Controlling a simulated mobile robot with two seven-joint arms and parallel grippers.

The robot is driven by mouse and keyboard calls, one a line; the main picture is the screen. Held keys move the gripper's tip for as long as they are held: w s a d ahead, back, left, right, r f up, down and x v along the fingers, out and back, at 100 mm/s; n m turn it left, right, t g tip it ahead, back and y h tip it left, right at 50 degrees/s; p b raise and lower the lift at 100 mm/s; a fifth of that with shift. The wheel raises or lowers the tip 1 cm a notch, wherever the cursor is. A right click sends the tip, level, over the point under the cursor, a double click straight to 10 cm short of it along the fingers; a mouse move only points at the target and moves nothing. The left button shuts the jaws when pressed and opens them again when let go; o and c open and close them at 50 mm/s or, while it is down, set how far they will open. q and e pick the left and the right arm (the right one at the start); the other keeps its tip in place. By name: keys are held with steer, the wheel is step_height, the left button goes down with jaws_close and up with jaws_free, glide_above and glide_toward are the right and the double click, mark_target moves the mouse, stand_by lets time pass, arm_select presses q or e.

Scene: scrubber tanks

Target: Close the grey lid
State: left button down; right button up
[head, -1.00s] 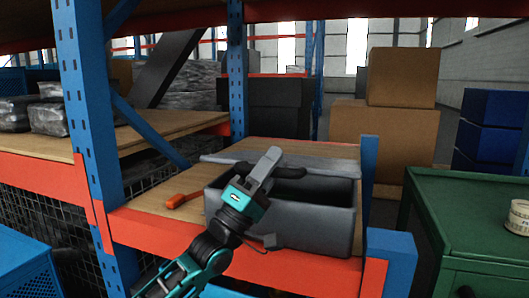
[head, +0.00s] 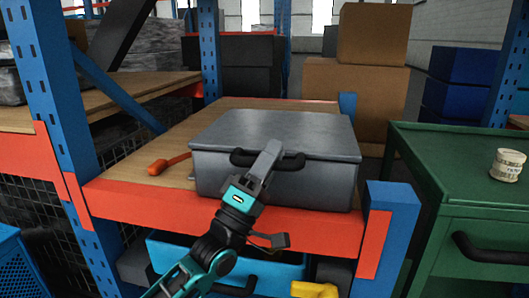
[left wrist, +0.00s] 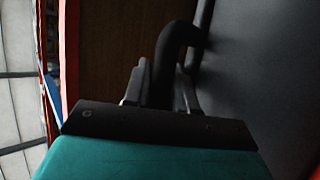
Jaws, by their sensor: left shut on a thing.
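The grey lid (head: 290,130) lies over the top of the grey box (head: 222,176) on the wooden shelf, and no opening into the box shows in the head view. A black handle (head: 291,163) is on the lid's front edge. My left gripper (head: 271,152) is at the front of the box, shut on the handle. In the left wrist view the black handle (left wrist: 172,60) passes between the fingers (left wrist: 160,88), beside a dark grey surface. My right gripper is not in view.
An orange-handled tool (head: 168,164) lies on the shelf left of the box. A blue upright (head: 392,206) stands front right, with a green cabinet (head: 450,150) beyond it. A blue bin (head: 190,262) and a yellow thing (head: 314,289) sit below the shelf.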

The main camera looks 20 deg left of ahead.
arm_select(q)
steer(key=shift+s+d+h, duration=0.15)
steer(key=shift+s+h, duration=0.1)
steer(key=shift+h, duration=0.05)
steer(key=c, duration=1.3)
jaws_free()
steer(key=shift+c, duration=0.2)
steer(key=shift+o, duration=0.7)
steer(key=shift+s+r, duration=0.15)
steer(key=shift+o, duration=0.9)
steer(key=shift+s+a+f, duration=0.2)
steer(key=shift+f, duration=0.25)
steer(key=v, duration=1.2)
